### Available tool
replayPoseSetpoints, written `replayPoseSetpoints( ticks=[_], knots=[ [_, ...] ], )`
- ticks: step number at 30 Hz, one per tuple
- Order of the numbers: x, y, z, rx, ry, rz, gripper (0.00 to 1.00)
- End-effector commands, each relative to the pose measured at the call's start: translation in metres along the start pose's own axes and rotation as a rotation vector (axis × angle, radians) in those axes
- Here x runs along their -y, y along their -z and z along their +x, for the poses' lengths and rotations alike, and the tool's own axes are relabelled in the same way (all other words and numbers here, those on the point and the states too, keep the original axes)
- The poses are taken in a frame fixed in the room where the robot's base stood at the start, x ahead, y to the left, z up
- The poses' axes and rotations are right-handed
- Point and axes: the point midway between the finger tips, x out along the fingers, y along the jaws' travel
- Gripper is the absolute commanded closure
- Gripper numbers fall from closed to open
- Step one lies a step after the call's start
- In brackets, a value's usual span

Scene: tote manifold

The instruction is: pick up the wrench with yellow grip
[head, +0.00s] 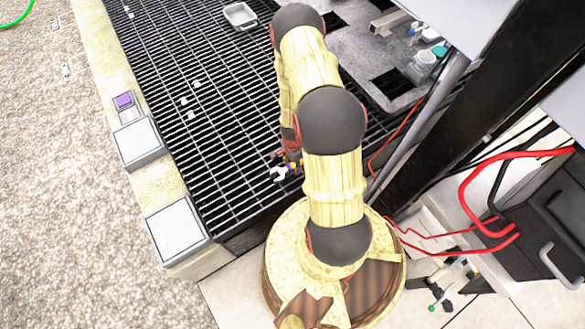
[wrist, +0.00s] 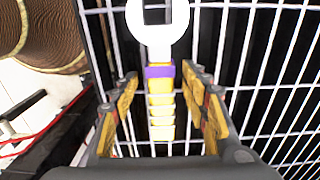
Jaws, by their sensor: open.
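The wrench with yellow grip (wrist: 161,104) shows in the wrist view, with a white open-ended head, a purple band and a yellow and white handle. It lies over the metal grating, its head pointing away from my gripper. My gripper (wrist: 163,88) is open, with one finger on each side of the handle and a gap on both sides. In the head view the wrench's white head (head: 279,174) shows just left of my arm. The rest of the wrench and most of my gripper (head: 288,160) are hidden there by my arm.
The dark grating (head: 215,110) has several small white bits on it and a metal tray (head: 240,15) at the back. A grey slotted plate (head: 370,55) holding jars lies right of my arm. Red cables (head: 470,200) and a black case (head: 550,215) are at the right.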

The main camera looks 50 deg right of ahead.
Motion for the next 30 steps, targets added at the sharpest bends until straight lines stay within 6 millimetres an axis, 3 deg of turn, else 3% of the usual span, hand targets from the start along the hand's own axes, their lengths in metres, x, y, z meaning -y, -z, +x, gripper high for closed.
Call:
replayPoseSetpoints(
  ticks=[7, 30],
  knots=[
    [0.0011, 0.0003, 0.0003, -0.001, 0.002, 0.000, 0.56],
    [0.0009, 0.0002, 0.0004, 0.000, 0.001, -0.001, 0.99]
  ],
)
